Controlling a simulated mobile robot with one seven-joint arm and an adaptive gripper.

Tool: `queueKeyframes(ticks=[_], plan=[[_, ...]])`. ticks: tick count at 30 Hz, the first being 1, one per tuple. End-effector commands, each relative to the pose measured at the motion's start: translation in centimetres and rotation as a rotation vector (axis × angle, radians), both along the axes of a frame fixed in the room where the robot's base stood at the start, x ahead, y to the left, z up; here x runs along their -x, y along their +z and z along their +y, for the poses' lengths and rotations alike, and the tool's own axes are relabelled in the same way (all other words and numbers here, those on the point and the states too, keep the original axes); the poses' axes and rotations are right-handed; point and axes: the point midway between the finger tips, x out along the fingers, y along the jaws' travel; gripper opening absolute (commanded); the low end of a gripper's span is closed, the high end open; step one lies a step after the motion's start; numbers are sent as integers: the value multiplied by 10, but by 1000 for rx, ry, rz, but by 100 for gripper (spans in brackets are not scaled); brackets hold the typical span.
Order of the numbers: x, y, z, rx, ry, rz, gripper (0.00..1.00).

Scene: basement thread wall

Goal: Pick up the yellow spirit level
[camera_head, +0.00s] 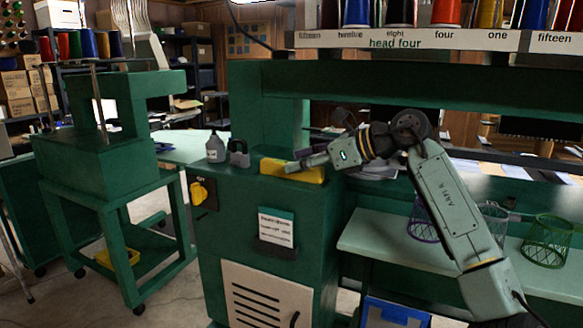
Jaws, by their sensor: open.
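The yellow spirit level (308,175) lies on the dark green top of the machine, near its front edge, as a long yellow bar. My gripper (290,167) reaches in from the right and points left, its grey fingers in front of or over the bar and hiding part of its upper side. The gripper is open, with nothing seen held. I cannot tell whether the fingers touch the level.
A grey bottle (215,148) and a dark padlock-shaped object (239,154) stand left of the level. The machine's green upright (283,125) rises behind it. Wire baskets (547,242) stand on a pale shelf (385,240) at right. Thread spools line the top.

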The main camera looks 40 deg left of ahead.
Motion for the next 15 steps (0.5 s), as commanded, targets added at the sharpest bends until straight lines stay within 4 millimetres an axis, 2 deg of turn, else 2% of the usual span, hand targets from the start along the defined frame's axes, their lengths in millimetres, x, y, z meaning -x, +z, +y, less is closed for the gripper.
queueKeyframes(ticks=[4,11,15], plan=[[5,-6,18,-1,1,2,45],[5,-8,19,-1,0,0,45],[5,-8,19,-1,0,0,36]])
